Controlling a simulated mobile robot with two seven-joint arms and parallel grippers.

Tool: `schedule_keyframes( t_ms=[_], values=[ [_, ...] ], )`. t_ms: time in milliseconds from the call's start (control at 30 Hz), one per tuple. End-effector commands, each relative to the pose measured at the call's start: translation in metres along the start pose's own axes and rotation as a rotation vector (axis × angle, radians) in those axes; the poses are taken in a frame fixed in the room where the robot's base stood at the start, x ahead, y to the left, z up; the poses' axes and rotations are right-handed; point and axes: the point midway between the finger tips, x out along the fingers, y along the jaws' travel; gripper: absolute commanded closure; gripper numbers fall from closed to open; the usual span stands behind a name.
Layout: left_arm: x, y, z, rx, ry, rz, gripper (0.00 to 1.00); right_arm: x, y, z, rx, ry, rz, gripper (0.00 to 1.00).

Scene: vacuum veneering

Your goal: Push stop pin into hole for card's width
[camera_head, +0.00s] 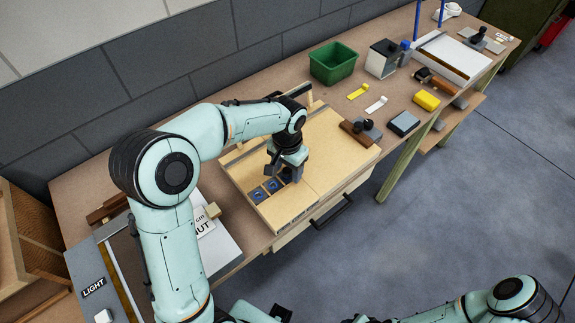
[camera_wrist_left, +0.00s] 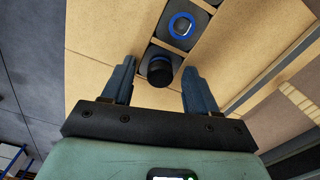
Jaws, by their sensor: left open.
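My left gripper (camera_head: 283,176) reaches down over the light wooden board (camera_head: 335,150) on the bench. In the left wrist view my gripper (camera_wrist_left: 157,82) is open, with its two fingers apart. A short black round pin (camera_wrist_left: 160,70) stands between the fingers on a dark square plate, with a gap on both sides. A neighbouring dark plate with a blue ring (camera_wrist_left: 181,26) shows just beyond it. In the head view, dark plates with blue rings (camera_head: 258,195) lie in a row by the gripper. The pin's depth in its hole cannot be told.
A white card lettered NUT (camera_head: 203,226) lies left of the board. A green bin (camera_head: 333,63), yellow block (camera_head: 426,100), grey block (camera_head: 403,124) and dark-knobbed tool (camera_head: 366,128) stand to the right. A drawer handle (camera_head: 331,212) juts out at the front.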

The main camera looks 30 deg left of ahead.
Motion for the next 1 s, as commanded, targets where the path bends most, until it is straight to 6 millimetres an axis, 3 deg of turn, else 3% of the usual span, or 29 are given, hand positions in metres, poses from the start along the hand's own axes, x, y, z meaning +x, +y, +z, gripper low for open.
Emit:
schedule_keyframes(
  t_ms=[67, 233, 267, 300, 333, 400, 1000],
  values=[
    [0.0, 0.0, 0.0, 0.0, 0.0, 0.0, 0.42, 0.0, 0.0, 0.0, 0.0, 0.0, 0.0, 0.57],
    [0.0, 0.0, 0.0, 0.0, 0.0, 0.0, 0.94, 0.0, 0.0, 0.0, 0.0, 0.0, 0.0, 0.57],
    [0.0, 0.0, 0.0, 0.0, 0.0, 0.0, 1.0, 0.0, 0.0, 0.0, 0.0, 0.0, 0.0, 0.57],
    [0.0, 0.0, 0.0, 0.0, 0.0, 0.0, 1.0, 0.0, 0.0, 0.0, 0.0, 0.0, 0.0, 0.57],
    [0.0, 0.0, 0.0, 0.0, 0.0, 0.0, 0.79, 0.0, 0.0, 0.0, 0.0, 0.0, 0.0, 0.57],
    [0.0, 0.0, 0.0, 0.0, 0.0, 0.0, 1.0, 0.0, 0.0, 0.0, 0.0, 0.0, 0.0, 0.57],
    [-0.018, 0.0, 0.0, 0.001, 0.001, 0.0, 1.0, -0.012, -0.006, -0.007, -0.003, 0.009, -0.003, 0.57]
  ],
)
